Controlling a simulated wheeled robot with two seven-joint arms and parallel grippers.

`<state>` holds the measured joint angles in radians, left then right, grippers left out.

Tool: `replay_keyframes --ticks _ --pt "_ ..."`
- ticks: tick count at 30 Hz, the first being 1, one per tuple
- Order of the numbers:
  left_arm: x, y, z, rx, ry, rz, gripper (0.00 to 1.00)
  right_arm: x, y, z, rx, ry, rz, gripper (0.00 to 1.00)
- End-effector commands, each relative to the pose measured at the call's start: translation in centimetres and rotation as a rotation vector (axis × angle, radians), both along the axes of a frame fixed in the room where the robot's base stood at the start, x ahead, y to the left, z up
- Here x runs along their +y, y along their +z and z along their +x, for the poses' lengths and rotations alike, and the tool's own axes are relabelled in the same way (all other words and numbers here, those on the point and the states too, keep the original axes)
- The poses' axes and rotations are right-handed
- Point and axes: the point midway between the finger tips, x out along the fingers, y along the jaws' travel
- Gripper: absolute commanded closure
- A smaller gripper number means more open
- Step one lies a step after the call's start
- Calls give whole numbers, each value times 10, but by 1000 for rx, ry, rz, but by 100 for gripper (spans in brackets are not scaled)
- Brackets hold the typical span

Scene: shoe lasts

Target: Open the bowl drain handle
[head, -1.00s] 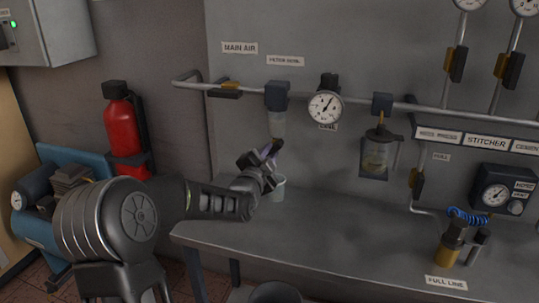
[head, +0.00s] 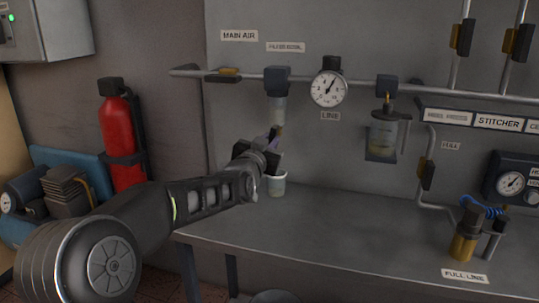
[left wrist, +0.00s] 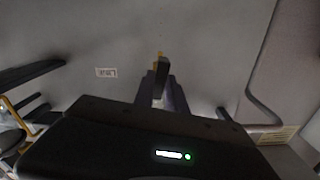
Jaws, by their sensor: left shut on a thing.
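The filter bowl (head: 278,108) is a pale, cloudy cup under a dark block on the pipe, below the label "FILTER BOWL". My left gripper (head: 273,142) is just under it, in front of the wall panel. In the left wrist view its fingers (left wrist: 163,92) are closed around a small dark piece with a yellowish end, the bowl drain handle (left wrist: 161,65). Most of the handle is hidden by the fingers and, in the head view, by the gripper. My right gripper is not in view.
A line gauge (head: 328,89) and a second bowl (head: 384,135) hang to the right. A red extinguisher (head: 120,140) is at the left. The bench middle is clear.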

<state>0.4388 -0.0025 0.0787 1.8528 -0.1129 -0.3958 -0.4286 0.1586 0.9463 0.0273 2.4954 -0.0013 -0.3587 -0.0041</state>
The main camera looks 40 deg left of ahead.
Motion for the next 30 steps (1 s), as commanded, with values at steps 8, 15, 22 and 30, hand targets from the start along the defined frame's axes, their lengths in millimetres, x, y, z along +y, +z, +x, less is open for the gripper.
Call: replay_keyframes --ticks 8,15,22,30 --pt "-1 -3 0 -54 -1 -155 100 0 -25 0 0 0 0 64" --pt "0 -1 0 -71 0 -206 100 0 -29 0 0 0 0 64" --pt "0 0 0 -72 0 -212 100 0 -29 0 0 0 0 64" --pt "0 0 0 -73 0 -211 74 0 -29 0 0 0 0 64"
